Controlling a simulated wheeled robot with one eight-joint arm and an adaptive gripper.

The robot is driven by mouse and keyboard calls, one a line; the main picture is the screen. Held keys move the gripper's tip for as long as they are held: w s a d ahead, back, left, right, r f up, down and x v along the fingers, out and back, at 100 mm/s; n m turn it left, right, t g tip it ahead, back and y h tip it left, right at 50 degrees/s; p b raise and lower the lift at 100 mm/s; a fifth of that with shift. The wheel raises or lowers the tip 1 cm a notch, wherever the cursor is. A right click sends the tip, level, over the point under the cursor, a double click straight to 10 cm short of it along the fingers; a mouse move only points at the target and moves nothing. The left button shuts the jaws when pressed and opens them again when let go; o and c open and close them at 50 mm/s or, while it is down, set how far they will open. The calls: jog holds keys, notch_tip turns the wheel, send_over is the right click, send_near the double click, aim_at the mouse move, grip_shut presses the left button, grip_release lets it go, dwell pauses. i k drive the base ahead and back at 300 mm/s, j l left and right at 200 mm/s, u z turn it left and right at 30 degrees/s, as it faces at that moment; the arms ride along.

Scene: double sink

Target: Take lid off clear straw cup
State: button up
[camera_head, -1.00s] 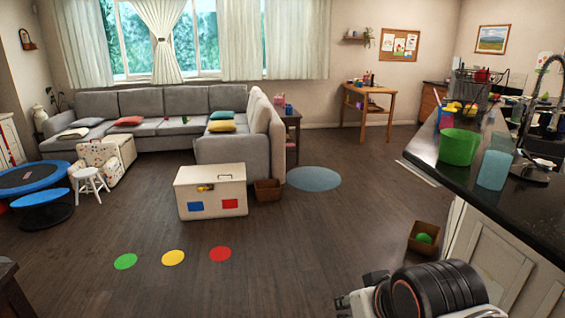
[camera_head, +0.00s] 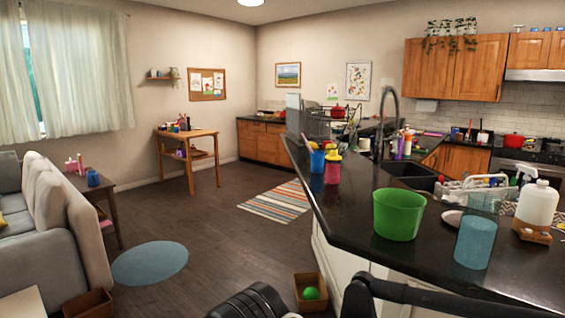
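A see-through blue cup (camera_head: 474,243) stands upright on the near part of the dark counter, right of a green tub (camera_head: 398,214). Its upper part looks clear. I cannot make out a lid or a straw on it. Farther back on the counter's left edge stand a blue cup (camera_head: 317,161) and a red-pink cup (camera_head: 332,172) with a yellow top. I cannot tell if either has a straw. Black parts of my arm show along the bottom edge. My gripper's fingertips are not in view.
The dark counter (camera_head: 345,222) has a sink (camera_head: 408,176) with a tall faucet (camera_head: 383,125). A white jug (camera_head: 537,204) and several bottles stand at the right. A bin with a green ball (camera_head: 311,293) sits on the floor by the counter.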

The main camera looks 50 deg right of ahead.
aim_at(333, 155)
jog(key=i+l+z, duration=0.1)
jog(key=i+z, duration=0.75)
jog(key=i+j+z, duration=0.2)
jog(key=i+z, duration=0.2)
